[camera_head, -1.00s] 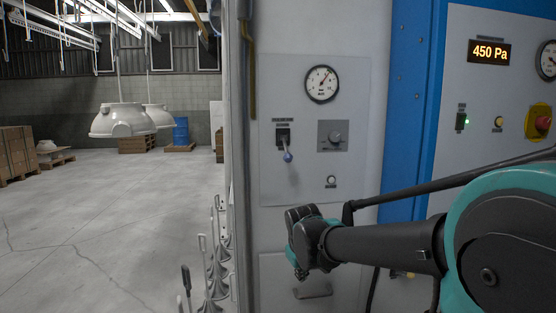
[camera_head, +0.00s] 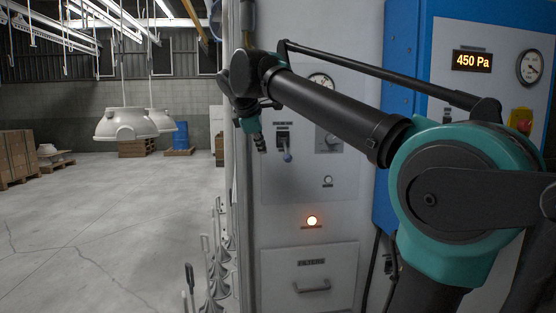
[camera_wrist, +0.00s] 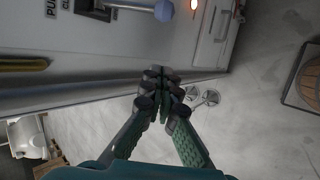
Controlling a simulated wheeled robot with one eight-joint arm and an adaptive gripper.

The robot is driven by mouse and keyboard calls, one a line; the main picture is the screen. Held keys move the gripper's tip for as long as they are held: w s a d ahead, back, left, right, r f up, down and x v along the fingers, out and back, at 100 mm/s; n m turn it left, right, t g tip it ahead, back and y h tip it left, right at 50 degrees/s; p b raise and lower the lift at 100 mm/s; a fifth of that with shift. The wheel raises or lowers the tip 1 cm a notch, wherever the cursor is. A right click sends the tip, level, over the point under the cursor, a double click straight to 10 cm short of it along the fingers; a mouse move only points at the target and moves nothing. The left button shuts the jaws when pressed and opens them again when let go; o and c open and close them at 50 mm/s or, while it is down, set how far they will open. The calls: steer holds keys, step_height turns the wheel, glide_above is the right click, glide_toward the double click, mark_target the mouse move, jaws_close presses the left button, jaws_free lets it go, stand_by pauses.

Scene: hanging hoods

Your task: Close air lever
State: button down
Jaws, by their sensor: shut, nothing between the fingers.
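The air lever (camera_head: 287,155) has a blue ball knob and hangs downward from its black switch plate (camera_head: 283,138) on the grey panel. In the wrist view its blue knob (camera_wrist: 164,10) shows at the top, on a grey shaft. My gripper (camera_head: 259,144) is just left of the lever in the head view, apart from it as far as I can tell. In the wrist view my gripper (camera_wrist: 160,78) has its fingers together with nothing between them, below the knob. The gap in depth between fingers and lever is hard to judge.
A gauge (camera_head: 321,82) and a knob plate (camera_head: 331,138) sit beside the lever, partly behind my arm. An orange lamp (camera_head: 312,221) glows above a filters drawer (camera_head: 312,285). A blue-framed cabinet (camera_head: 400,130) stands right. Open floor lies left (camera_head: 110,220).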

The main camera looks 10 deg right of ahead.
mark_target(286, 150)
steer(key=shift+s+a+r, duration=0.1)
steer(key=shift+a+r, duration=0.05)
steer(key=shift+r, duration=0.4)
steer(key=shift+f, duration=0.1)
steer(key=w+d+f, duration=0.4)
steer(key=d+f, duration=0.1)
steer(key=d, duration=0.1)
steer(key=shift+w+f, duration=0.2)
steer(key=shift+w, duration=0.2)
